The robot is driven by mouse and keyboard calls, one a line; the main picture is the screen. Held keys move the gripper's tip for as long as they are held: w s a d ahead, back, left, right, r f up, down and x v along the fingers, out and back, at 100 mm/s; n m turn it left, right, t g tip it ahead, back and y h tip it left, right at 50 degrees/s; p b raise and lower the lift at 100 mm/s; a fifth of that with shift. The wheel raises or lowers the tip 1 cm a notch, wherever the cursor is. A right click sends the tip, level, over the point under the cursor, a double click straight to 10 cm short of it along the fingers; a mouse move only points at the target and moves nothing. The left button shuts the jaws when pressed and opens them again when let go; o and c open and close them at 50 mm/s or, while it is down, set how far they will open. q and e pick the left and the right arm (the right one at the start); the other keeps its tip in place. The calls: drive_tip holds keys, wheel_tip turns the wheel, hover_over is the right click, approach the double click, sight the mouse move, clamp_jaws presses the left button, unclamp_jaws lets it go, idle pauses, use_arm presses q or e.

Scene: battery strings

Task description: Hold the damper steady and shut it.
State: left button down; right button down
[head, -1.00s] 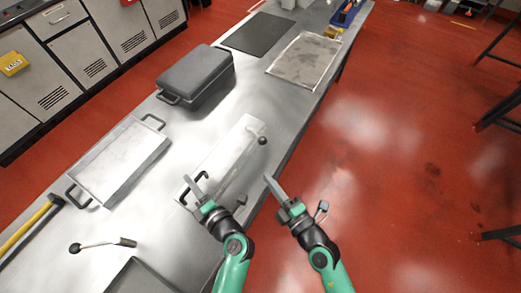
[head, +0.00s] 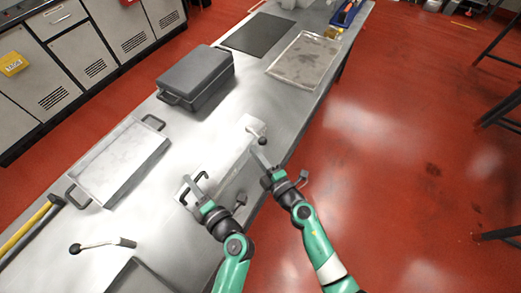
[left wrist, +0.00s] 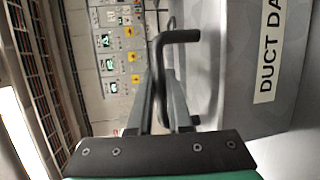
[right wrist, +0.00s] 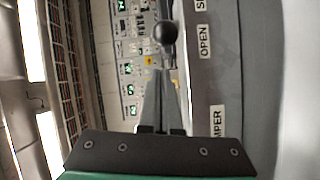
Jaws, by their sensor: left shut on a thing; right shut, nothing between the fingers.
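The damper is a long pale grey box (head: 226,160) on the metal bench, labelled "DUCT DA…" in the left wrist view (left wrist: 268,75). Its black bar handle (left wrist: 178,37) is at the near end. My left gripper (head: 196,182) is shut on this handle, with the bar between its fingers. A lever with a black ball knob (right wrist: 169,33) is on the damper's right side, and the knob also shows in the head view (head: 262,141). The knob is beside the "OPEN" label (right wrist: 204,42); another label beginning with S is cut off. My right gripper (right wrist: 162,75) is shut and empty, its tips just short of the knob.
A dark lidded case (head: 196,78), a handled tray (head: 120,160) and a loose lever with a black knob (head: 102,245) are on the bench left of the damper. A flat tray (head: 303,60) lies further back.

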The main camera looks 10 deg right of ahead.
sight(266, 143)
drive_tip(key=shift+w+d+f, duration=0.25)
drive_tip(key=shift+w+d, duration=0.25)
drive_tip(key=shift+d, duration=0.3)
drive_tip(key=shift+w+d, duration=0.15)
drive_tip(key=shift+d, duration=0.45)
drive_tip(key=shift+w+d, duration=0.3)
drive_tip(key=shift+d, duration=0.65)
drive_tip(key=w+d, duration=0.5)
drive_tip(key=d, duration=0.1)
drive_tip(key=shift+w, duration=0.1)
drive_tip(key=shift+a, duration=0.1)
